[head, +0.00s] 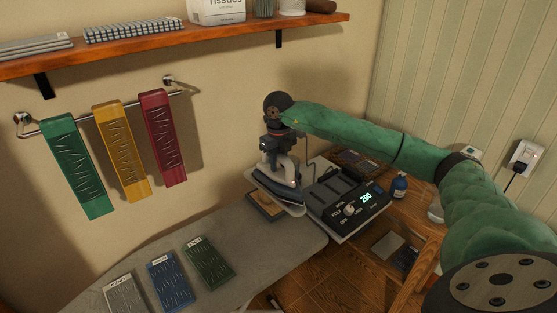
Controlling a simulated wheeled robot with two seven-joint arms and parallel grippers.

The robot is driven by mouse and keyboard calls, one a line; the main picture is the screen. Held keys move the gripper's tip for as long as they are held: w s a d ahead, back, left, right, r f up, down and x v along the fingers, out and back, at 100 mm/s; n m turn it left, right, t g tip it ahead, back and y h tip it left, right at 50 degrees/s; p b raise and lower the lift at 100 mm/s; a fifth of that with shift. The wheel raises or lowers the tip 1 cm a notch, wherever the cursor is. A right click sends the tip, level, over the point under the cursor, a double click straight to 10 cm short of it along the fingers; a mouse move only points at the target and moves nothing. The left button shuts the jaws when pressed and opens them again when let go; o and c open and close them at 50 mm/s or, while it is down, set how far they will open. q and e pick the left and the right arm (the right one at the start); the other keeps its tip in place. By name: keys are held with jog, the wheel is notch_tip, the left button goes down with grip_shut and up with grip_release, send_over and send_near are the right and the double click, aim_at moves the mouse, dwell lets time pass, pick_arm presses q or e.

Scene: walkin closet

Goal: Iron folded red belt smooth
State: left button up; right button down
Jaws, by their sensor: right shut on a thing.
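The red belt (163,140) hangs folded over a metal wall rail (100,112), the rightmost of three hanging belts. Wrinkle marks show on it. My right gripper (279,158) is shut on the handle of a clothes iron (277,192), far to the right of the red belt. The iron is at the right end of the grey ironing board (262,243), at a tan-edged rest (262,207) beside a black control unit (348,200) reading 200. I cannot tell whether the iron touches the rest. My left gripper is not in view.
A green belt (77,165) and a yellow belt (121,150) hang beside the red one. Labelled grey (124,295), blue (169,280) and dark green (208,262) pieces lie on the board, whose right part is bare. A wooden shelf (180,37) juts out above.

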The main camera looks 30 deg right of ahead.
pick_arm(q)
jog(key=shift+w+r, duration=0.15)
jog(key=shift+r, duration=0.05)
pick_arm(e)
jog(key=shift+r, duration=0.1)
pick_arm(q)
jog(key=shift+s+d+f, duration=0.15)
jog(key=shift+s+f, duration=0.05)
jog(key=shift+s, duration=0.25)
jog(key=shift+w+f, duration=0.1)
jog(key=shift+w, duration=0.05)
pick_arm(e)
jog(key=shift+f, duration=0.25)
pick_arm(q)
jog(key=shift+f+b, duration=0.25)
jog(key=shift+b, duration=0.15)
pick_arm(e)
jog(key=shift+f, duration=0.4)
dwell(1.5)
jog(key=shift+r, duration=0.2)
